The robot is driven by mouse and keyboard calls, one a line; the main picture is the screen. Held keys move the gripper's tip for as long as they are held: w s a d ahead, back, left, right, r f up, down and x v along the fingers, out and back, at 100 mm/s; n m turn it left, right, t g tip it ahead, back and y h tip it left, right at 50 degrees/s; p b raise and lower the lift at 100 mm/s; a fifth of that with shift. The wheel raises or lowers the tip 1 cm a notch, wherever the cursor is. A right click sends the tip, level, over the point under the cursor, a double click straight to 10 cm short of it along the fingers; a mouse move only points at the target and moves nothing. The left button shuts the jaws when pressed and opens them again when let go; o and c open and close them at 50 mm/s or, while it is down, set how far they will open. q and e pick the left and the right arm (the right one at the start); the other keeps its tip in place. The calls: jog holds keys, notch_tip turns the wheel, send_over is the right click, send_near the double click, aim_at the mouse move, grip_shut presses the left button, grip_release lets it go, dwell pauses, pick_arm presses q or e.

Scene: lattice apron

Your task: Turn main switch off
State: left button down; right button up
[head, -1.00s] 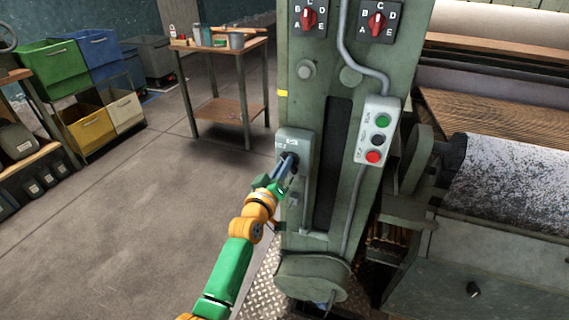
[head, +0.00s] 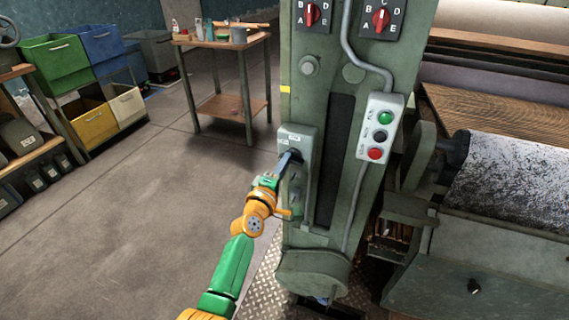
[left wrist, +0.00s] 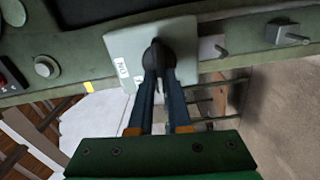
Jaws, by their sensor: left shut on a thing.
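The main switch is a grey box (head: 296,139) on the left face of the green machine column, with a dark rotary knob (head: 296,155). In the left wrist view the light switch plate (left wrist: 125,42) carries small white labels, and the black knob (left wrist: 158,55) is between my fingertips. My left gripper (head: 288,160) is shut on the knob; its two dark blue fingers also show in the left wrist view (left wrist: 160,88). The fingers hide part of the knob, and I cannot read its setting. My right gripper is not in view.
A grey button box (head: 380,128) with green, black and red buttons is on the column's front. Two red selector knobs (head: 381,19) are above. A roller (head: 510,175) is at right. Floor (head: 150,200) at left is clear.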

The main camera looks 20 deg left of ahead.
pick_arm(q)
jog(key=shift+f+n, duration=0.15)
jog(key=shift+n, duration=0.45)
jog(key=c, duration=0.9)
grip_release()
jog(key=shift+o, duration=0.2)
jog(key=shift+s, duration=0.15)
jog(key=s+p, duration=0.1)
jog(key=s, duration=0.6)
jog(key=shift+a, duration=0.15)
jog(key=shift+w, duration=0.1)
